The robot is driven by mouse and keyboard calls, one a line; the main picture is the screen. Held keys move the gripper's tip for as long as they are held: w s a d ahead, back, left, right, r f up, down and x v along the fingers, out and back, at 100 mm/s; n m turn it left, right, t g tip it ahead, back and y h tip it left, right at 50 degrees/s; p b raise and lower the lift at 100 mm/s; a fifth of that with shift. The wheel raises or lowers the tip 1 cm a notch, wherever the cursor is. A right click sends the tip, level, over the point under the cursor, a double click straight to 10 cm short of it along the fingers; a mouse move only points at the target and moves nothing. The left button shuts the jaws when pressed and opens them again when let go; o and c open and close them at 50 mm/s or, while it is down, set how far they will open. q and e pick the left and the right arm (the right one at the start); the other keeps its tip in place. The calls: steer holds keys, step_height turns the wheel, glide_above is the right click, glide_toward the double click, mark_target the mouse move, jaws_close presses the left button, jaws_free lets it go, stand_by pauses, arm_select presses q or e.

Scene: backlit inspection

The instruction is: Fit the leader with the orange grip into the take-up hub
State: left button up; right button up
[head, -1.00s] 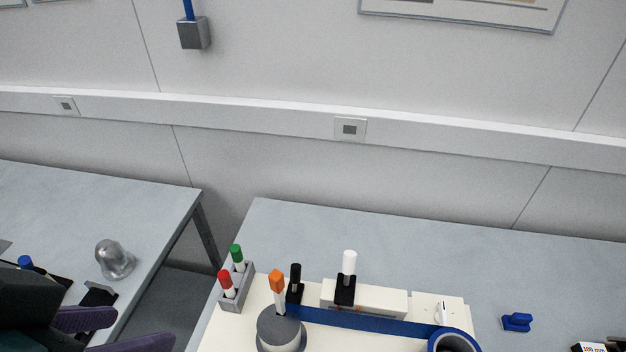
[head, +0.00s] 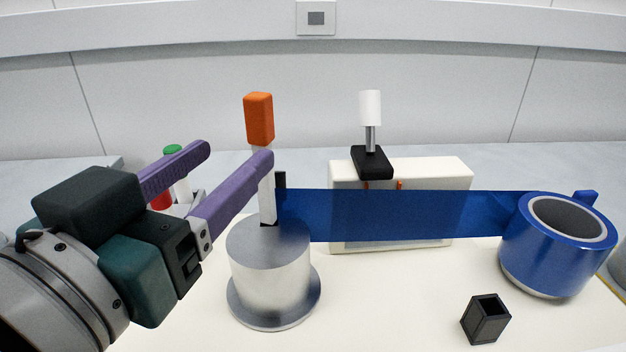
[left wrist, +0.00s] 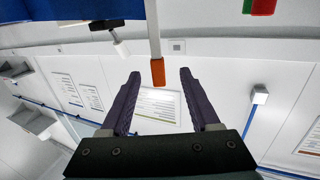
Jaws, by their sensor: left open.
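The leader's orange grip (head: 259,118) tops a pale stem (head: 267,196) standing upright at the top of the grey metal take-up hub (head: 268,275). The stem's foot meets a dark slot in the hub's top; how deep it sits I cannot tell. A blue band (head: 395,215) runs from beside the stem to a blue roll (head: 545,262) on the right. My left gripper (head: 237,153) is open, its purple fingers at the stem's height, one overlapping the stem. In the left wrist view the orange grip (left wrist: 157,74) shows between the fingertips. My right gripper is not in view.
A cream block (head: 420,175) behind the band carries a black clamp (head: 372,162) with a white knob (head: 370,108). A small open black box (head: 486,320) stands in front. Red and green caps (head: 172,150) show behind my left fingers. The front middle of the cream board is clear.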

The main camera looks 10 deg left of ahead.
arm_select(q)
steer(key=shift+w+d+f, duration=0.25)
steer(key=shift+w, duration=0.25)
steer(key=w+d, duration=0.1)
steer(key=w, duration=0.8)
steer(key=shift+r+p, duration=0.35)
steer(key=shift+p, duration=0.05)
jaws_close()
